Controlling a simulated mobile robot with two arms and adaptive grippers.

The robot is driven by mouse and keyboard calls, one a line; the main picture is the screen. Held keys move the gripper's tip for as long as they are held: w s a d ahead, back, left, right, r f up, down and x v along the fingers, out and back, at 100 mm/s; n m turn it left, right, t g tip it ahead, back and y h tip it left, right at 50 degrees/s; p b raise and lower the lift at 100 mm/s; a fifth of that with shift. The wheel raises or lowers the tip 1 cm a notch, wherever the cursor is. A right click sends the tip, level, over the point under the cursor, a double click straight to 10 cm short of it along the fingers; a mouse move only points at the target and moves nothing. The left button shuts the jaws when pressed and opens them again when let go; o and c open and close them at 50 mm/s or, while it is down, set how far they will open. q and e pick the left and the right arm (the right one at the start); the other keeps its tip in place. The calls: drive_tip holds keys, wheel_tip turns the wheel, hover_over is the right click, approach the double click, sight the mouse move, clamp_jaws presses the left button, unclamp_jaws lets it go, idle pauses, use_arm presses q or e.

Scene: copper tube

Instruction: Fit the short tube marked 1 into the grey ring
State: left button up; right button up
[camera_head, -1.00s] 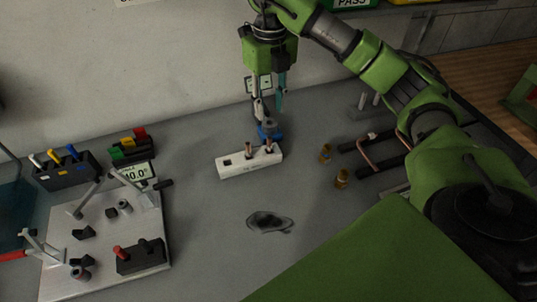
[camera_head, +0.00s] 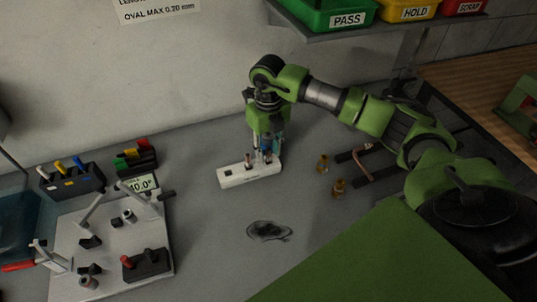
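A white block (camera_head: 236,176) stands mid-table and holds short copper tubes upright. One tube (camera_head: 249,160) shows near its middle. Another (camera_head: 268,158) is at its right end, partly covered by my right gripper. I cannot read a number on either. My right gripper (camera_head: 267,152) points down at the right end of the block. Its fingertips are small and dark beside that tube, so I cannot tell whether they touch or grip it. Small grey ring-like parts sit on the pale fixture plate (camera_head: 113,240) at left, one near its middle (camera_head: 129,216). My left gripper is not in view.
Two brass fittings (camera_head: 338,189) and a dark rack with bent copper tubing (camera_head: 362,166) lie right of the block. A holder with coloured-handled tools (camera_head: 72,180) is at left.

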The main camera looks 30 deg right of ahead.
drive_tip(key=shift+f, duration=0.65)
clamp_jaws()
drive_tip(key=shift+r, duration=0.1)
drive_tip(key=shift+r+p, duration=0.4)
drive_tip(key=shift+r, duration=0.05)
wheel_tip(320, 180, up, 2)
drive_tip(key=shift+r+p, duration=0.1)
drive_tip(key=shift+p, duration=0.6)
drive_tip(key=s+r+p, duration=0.6)
drive_tip(key=s+r, duration=0.3)
drive_tip(key=s, duration=0.5)
drive_tip(key=shift+d+r, duration=0.15)
drive_tip(key=shift+r, duration=0.25)
